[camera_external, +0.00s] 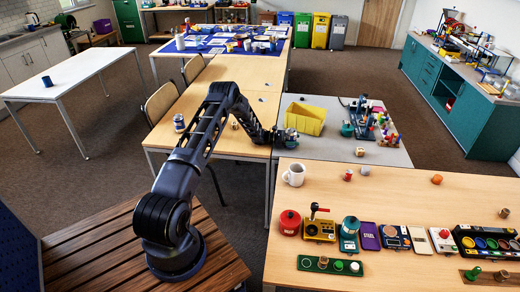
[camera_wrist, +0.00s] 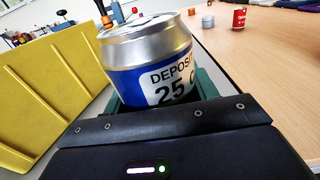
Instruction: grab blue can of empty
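In the wrist view a silver can (camera_wrist: 145,45) with a blue band and a white label reading "DEPOSIT 25 C" fills the middle. The green fingers of my gripper (camera_wrist: 158,94) lie against both sides of it, and its lower part is hidden behind the gripper body. In the external view my gripper (camera_external: 289,136) is low by the left edge of the grey table, just left of the yellow bin. The can is hard to make out there. Another blue can (camera_external: 179,122) stands on the wooden table to the left.
The yellow bin (camera_external: 305,118) is close beside my gripper; its wall also fills the left of the wrist view (camera_wrist: 45,95). A blue cup-like item (camera_external: 47,81) stands on the white table. A mug (camera_external: 294,174) and several coloured devices crowd the front table.

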